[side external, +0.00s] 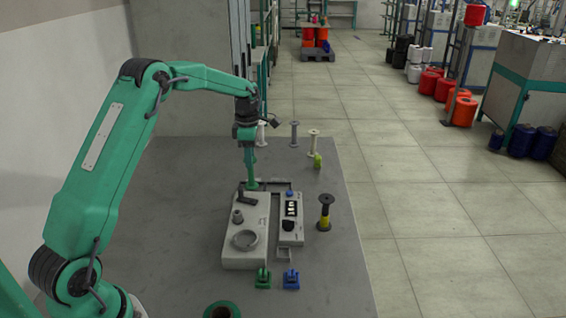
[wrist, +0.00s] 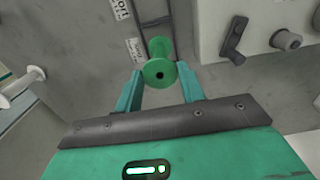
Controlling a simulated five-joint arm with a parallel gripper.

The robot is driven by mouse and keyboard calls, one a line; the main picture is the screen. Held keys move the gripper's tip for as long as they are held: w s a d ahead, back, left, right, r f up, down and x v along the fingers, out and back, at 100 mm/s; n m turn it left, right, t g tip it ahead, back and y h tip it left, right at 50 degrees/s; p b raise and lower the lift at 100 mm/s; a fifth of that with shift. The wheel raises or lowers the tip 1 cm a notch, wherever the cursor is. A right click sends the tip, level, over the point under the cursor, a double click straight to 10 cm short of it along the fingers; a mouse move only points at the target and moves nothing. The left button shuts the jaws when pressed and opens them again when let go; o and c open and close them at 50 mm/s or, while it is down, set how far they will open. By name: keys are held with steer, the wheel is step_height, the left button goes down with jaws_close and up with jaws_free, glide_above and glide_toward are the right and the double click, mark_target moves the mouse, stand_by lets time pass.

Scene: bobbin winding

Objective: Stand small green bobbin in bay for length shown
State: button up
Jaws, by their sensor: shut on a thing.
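The small green bobbin (wrist: 160,73) is between the two teal fingers of my gripper (wrist: 159,86) in the wrist view, and the gripper is shut on it. One flange with its dark centre hole faces the camera. In the side view my gripper (side external: 251,183) points down at the far end of the grey winding machine, and the bobbin is hard to tell from the fingers.
The winding machine (side external: 245,235) stands close by, its crank (wrist: 234,40) and knob (wrist: 285,40) at right in the wrist view. A black and yellow bobbin (side external: 325,212), pale bobbins (side external: 294,133), and green (side external: 263,278) and blue (side external: 291,279) pieces stand around it. The table's left is clear.

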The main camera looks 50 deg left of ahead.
steer(key=shift+f, duration=0.45)
stand_by(0.3)
steer(key=o, duration=0.9)
steer(key=shift+r, duration=0.1)
steer(key=shift+r, duration=3.45)
